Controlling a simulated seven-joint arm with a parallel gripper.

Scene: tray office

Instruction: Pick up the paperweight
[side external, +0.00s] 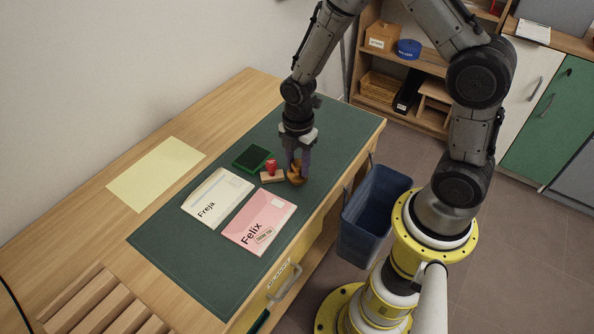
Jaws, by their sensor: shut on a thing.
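The paperweight (296,180) is a small rounded brown-gold thing at the right part of the green desk mat (180,262). My gripper (297,171) points down over it and is shut on it, with a finger on each side. The fingers hide part of it. The paperweight is at or very near the mat; I cannot tell whether it touches.
A red-handled stamp (271,167) on a wooden block stands close left of my gripper, by a green ink pad (252,157). A white envelope (215,200) and pink envelope (259,222) lie nearer the front. A blue bin (372,215) stands beside the desk.

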